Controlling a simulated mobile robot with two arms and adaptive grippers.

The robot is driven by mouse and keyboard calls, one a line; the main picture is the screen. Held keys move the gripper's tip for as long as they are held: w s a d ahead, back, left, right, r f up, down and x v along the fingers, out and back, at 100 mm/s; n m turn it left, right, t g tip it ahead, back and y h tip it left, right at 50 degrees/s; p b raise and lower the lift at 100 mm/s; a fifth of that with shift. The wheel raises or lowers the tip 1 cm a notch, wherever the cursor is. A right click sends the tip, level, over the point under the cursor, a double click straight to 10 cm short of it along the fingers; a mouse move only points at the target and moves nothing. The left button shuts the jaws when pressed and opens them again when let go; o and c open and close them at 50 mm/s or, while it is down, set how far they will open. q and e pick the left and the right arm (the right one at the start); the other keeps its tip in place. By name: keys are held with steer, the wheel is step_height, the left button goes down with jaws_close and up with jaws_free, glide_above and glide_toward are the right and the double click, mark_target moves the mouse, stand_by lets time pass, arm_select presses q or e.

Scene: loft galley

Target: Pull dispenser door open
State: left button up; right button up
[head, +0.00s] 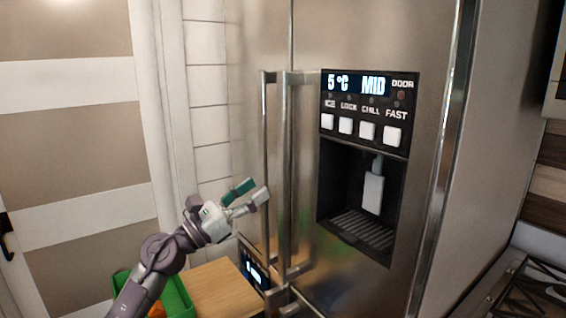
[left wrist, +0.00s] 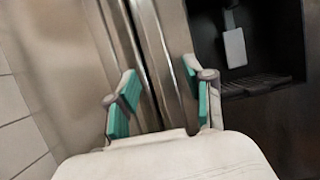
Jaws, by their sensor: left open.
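The dispenser door (head: 430,60) is the right-hand steel fridge door, with a dark dispenser recess and a display panel. It looks closed. Its long vertical handle (head: 284,180) stands beside the left door's handle (head: 265,150). My left gripper (head: 252,191) is open and empty, to the left of the handles in the head view, its fingers pointing towards them. In the left wrist view, the left gripper (left wrist: 163,98) has its fingers spread, and the handle bars (left wrist: 152,50) show between and beyond them. Contact cannot be told. My right gripper is not in view.
The dispenser recess (head: 345,185) holds a grey paddle (head: 374,190) and a slotted tray. A wooden surface (head: 215,285) and a green container (head: 178,295) sit low by my left arm.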

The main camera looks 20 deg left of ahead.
mark_target(280, 172)
arm_select(q)
steer(key=p+x, duration=0.2)
steer(key=x, duration=0.5)
steer(key=shift+w+d+r, duration=0.15)
steer(key=shift+w, duration=0.15)
steer(key=shift+w+d+p, duration=0.25)
steer(key=shift+w+p, duration=0.1)
steer(key=shift+c, duration=1.2)
jaws_close()
